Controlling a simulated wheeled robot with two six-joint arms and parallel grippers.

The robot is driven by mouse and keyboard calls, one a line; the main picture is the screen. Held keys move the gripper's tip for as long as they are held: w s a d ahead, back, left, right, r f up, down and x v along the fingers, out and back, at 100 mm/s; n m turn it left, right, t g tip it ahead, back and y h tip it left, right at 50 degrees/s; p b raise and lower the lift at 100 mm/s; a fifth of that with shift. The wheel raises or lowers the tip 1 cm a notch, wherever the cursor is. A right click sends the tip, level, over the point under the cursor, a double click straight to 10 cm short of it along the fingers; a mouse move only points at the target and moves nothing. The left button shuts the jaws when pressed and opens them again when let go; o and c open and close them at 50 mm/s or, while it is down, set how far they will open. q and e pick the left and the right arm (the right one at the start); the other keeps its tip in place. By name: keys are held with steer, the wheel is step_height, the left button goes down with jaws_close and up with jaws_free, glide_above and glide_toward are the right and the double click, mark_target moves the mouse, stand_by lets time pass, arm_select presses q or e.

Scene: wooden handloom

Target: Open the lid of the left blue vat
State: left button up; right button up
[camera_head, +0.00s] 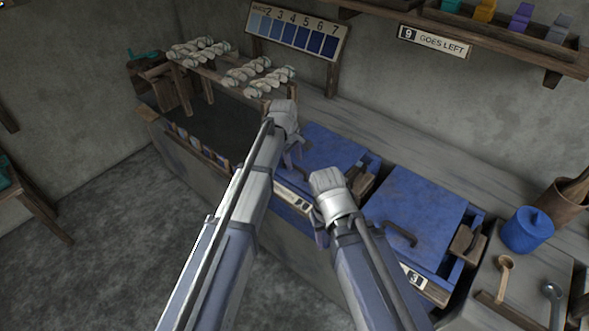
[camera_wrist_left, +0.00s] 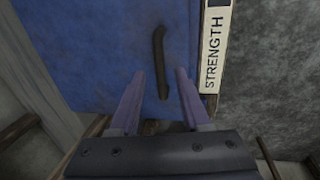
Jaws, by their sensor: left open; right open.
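The left blue vat's lid (camera_head: 335,150) lies closed and flat, partly hidden behind my left arm. In the left wrist view the blue lid (camera_wrist_left: 90,45) fills the upper left, with a dark curved handle (camera_wrist_left: 158,60) on it. My left gripper (camera_head: 295,160) is over the near left part of this lid. In the wrist view its open fingers (camera_wrist_left: 160,72) appear on either side of the handle's lower part; I cannot tell the remaining gap in depth. My right gripper (camera_head: 321,238) is open, low in front of the vats, its fingers mostly hidden by the wrist.
The right blue vat's lid (camera_head: 420,205) is closed, with its own dark handle (camera_head: 400,236). A "STRENGTH" label (camera_wrist_left: 214,50) runs along the vat's front edge.

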arm_select(q)
steer(key=shift+w+d+f+b, duration=0.15)
steer(key=shift+f+b, duration=0.3)
steer(key=shift+f, duration=0.45)
steer(key=shift+r, duration=0.1)
steer(key=shift+c, duration=0.4)
jaws_close()
